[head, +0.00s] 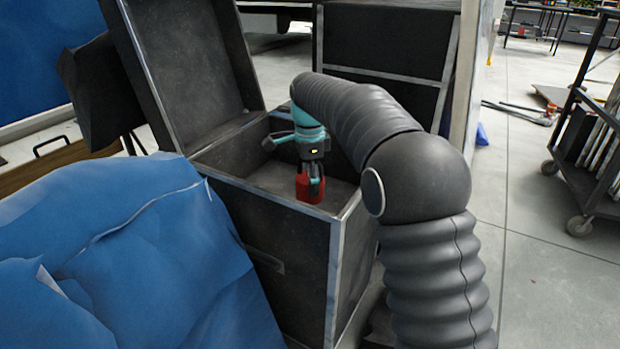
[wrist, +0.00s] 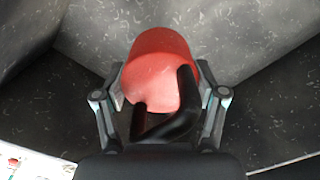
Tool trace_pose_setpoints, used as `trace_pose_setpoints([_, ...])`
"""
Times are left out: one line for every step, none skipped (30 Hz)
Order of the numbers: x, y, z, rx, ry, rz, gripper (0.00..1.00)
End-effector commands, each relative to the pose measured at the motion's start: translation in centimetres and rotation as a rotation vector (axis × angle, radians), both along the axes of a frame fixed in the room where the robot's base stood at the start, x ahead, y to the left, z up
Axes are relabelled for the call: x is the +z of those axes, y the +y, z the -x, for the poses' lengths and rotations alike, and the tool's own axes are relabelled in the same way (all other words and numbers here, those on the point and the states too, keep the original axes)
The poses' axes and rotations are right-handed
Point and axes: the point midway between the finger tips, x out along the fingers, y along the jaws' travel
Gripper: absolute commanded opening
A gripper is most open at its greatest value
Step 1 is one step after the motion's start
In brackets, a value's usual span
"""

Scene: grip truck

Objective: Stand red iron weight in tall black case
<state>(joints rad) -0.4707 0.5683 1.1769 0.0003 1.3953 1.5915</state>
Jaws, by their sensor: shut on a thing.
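The red iron weight (head: 309,188) hangs upright below my gripper (head: 311,170) inside the opening of the tall black case (head: 290,235). In the wrist view the red weight (wrist: 165,65) has a black handle (wrist: 185,110), and my gripper (wrist: 160,105) is shut on it, one finger on each side. Grey inner walls of the case (wrist: 270,35) surround the weight. I cannot tell whether its base touches the case floor. The case lid (head: 185,65) stands open at the back left.
A blue cover (head: 120,260) drapes over something at the left, close against the case. Another black case (head: 385,50) stands behind. A wheeled cart (head: 590,150) is at the far right. Grey floor (head: 540,250) is clear at the right.

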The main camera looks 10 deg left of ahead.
Motion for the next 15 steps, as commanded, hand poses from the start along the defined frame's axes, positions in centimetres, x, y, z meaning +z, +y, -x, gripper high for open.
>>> trace_pose_setpoints([0.17, 0.02, -0.04, 0.0, -0.005, -0.002, 0.01])
trace_pose_setpoints([0.11, 0.02, -0.04, 0.0, -0.005, -0.002, 0.01])
trace_pose_setpoints([0.02, 0.02, -0.04, 0.0, -0.005, -0.002, 0.01])
trace_pose_setpoints([-0.04, 0.02, -0.04, 0.0, -0.005, -0.002, 0.01])
trace_pose_setpoints([-0.1, 0.03, -0.03, 0.0, -0.005, -0.002, 0.01])
trace_pose_setpoints([-0.18, 0.03, -0.04, 0.0, -0.005, -0.002, 0.01])
trace_pose_setpoints([-0.24, 0.03, -0.04, 0.0, -0.005, -0.002, 0.01])
trace_pose_setpoints([-0.3, 0.04, -0.05, 0.0, -0.005, -0.002, 0.01])
trace_pose_setpoints([-0.37, 0.04, -0.05, 0.0, -0.005, -0.003, 0.01])
trace_pose_setpoints([-0.44, 0.04, -0.05, 0.0, -0.005, -0.003, 0.01])
trace_pose_setpoints([-0.49, 0.04, -0.05, 0.0, -0.005, -0.003, 0.01])
trace_pose_setpoints([-0.57, 0.04, -0.05, 0.0, -0.005, -0.003, 0.01])
trace_pose_setpoints([-0.62, 0.04, -0.06, 0.0, -0.005, -0.003, 0.01])
trace_pose_setpoints([-0.63, 0.04, -0.06, 0.0, -0.005, -0.003, 0.01])
trace_pose_setpoints([-0.62, 0.04, -0.06, 0.0, -0.005, -0.003, 0.01])
